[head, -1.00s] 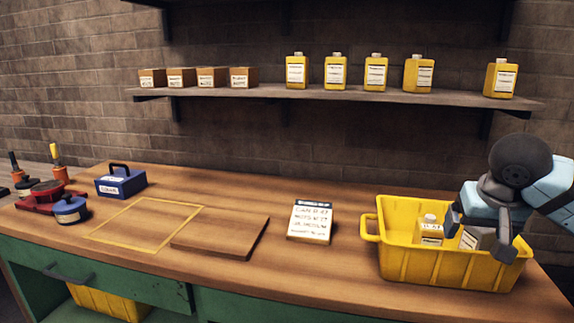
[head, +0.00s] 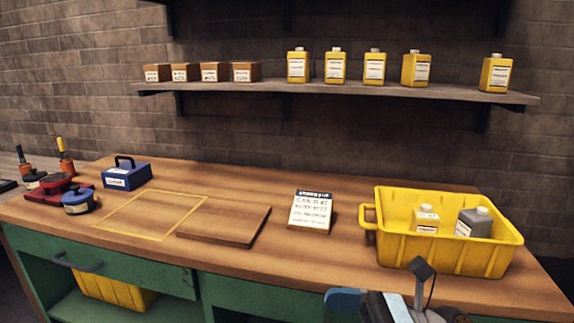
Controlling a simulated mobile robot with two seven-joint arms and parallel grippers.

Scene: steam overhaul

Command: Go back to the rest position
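My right gripper (head: 422,290) is low at the bottom of the head view, in front of the bench's front edge and below the yellow crate (head: 446,255). It is seen nearly edge-on, apart from the crate, and whether its fingers are open or shut does not show clearly. In the crate stand a yellow can (head: 427,219) with a white label and a grey can (head: 474,223) with a white label, side by side and upright. My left gripper is not in view.
A wooden bench holds a lettered card (head: 311,211), a wooden board (head: 225,226), a yellow outlined square, a blue toolbox (head: 126,174) and a blue pot (head: 78,201). A shelf (head: 330,90) above carries small boxes and yellow cans. A yellow bin (head: 118,290) sits under the bench.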

